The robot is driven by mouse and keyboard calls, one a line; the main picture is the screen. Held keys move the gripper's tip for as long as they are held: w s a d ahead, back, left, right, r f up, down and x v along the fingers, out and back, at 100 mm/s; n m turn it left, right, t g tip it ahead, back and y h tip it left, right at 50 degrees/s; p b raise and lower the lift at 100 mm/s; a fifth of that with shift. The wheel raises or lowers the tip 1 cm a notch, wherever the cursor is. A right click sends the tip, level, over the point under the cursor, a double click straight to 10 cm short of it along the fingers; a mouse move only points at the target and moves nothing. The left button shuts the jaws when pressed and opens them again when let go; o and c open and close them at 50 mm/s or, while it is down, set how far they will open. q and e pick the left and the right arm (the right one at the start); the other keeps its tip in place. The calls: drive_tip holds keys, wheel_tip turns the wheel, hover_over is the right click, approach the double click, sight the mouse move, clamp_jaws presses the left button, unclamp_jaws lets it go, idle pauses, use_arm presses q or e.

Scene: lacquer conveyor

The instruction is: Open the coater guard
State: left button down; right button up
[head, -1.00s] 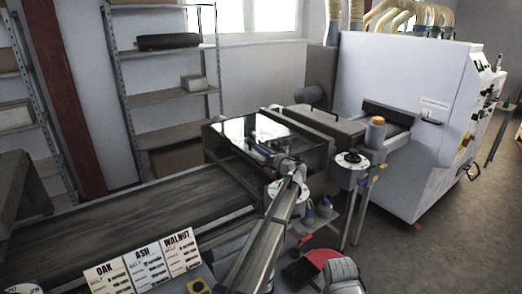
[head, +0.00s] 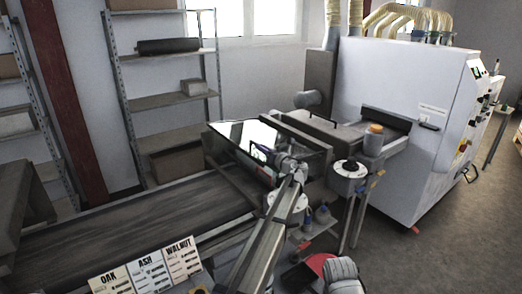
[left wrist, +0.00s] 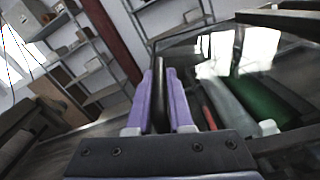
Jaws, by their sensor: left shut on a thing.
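The coater guard (head: 312,160) is a dark-framed cover with a clear, glossy panel over the conveyor. It is tilted up, with a gap under its near edge where the belt shows. My left gripper (head: 263,156) is at the guard's near side. In the left wrist view, its purple fingers (left wrist: 168,95) are shut on a dark bar, which looks like the guard's handle (left wrist: 159,95). The clear panel (left wrist: 205,50) is beyond the fingers, with a green roller (left wrist: 262,98) beside it. My right gripper is not in view.
The dark conveyor belt (head: 130,222) runs left from the guard. Cards marked OAK, ASH and WALNUT (head: 145,270) stand in front. An orange-capped container (head: 374,140) stands right of the guard, before a large white machine (head: 400,110). Shelves (head: 170,100) are behind.

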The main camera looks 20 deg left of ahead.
use_arm(q)
drive_tip(key=w+d+r+m+p, duration=0.2)
drive_tip(key=w+r+p, duration=0.1)
drive_tip(key=r+p, duration=0.3)
drive_tip(key=w+d+r+m+p, duration=0.2)
drive_tip(key=r+p, duration=0.3)
drive_tip(key=r, duration=0.2)
drive_tip(key=shift+w+d+r+p, duration=0.2)
drive_tip(key=shift+w+p, duration=0.15)
drive_tip(key=shift+w, duration=0.05)
drive_tip(key=c, duration=0.8)
unclamp_jaws()
drive_tip(key=shift+c, duration=0.2)
drive_tip(key=shift+s+d, duration=0.1)
drive_tip(key=v, duration=0.7)
drive_tip(key=shift+s+d, duration=0.15)
drive_tip(key=shift+d, duration=0.1)
